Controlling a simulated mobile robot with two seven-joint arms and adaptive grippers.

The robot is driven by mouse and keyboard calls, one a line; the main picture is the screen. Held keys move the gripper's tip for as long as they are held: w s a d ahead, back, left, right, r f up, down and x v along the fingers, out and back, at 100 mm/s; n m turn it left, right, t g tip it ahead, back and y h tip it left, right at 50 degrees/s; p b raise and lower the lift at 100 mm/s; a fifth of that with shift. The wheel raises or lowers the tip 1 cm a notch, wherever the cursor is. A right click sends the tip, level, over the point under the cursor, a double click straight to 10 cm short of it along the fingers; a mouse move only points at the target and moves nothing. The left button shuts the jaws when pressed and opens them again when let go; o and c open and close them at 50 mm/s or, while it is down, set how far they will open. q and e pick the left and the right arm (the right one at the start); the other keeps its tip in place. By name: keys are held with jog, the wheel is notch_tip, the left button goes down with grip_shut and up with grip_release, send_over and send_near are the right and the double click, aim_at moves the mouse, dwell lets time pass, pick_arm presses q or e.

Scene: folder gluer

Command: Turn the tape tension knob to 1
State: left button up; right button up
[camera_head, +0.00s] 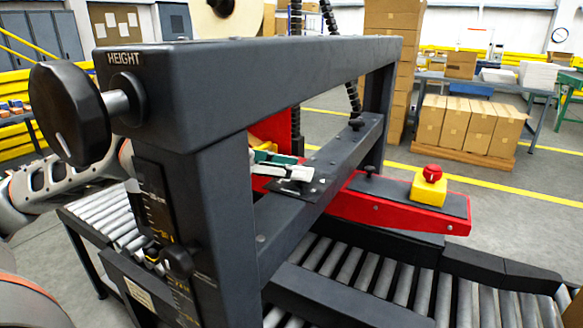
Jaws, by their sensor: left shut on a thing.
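My left arm comes in from the left and passes behind the machine's dark front post. My left gripper (290,172) shows in part through the opening under the top beam, with pale grey finger parts near a small green piece. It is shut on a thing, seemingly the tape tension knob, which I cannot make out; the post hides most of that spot. No tape tension label or pointer can be read. My right gripper is not in view.
A large black HEIGHT knob (70,115) sticks out at the left of the dark frame (250,75). A red arm with a yellow box (430,188) and red button lies behind. Roller conveyors (380,288) run below. Boxes on a pallet (470,125) stand beyond.

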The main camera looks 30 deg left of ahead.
pick_arm(q)
jog(key=shift+f, duration=0.15)
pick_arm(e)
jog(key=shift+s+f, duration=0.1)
pick_arm(q)
jog(key=o, duration=1.1)
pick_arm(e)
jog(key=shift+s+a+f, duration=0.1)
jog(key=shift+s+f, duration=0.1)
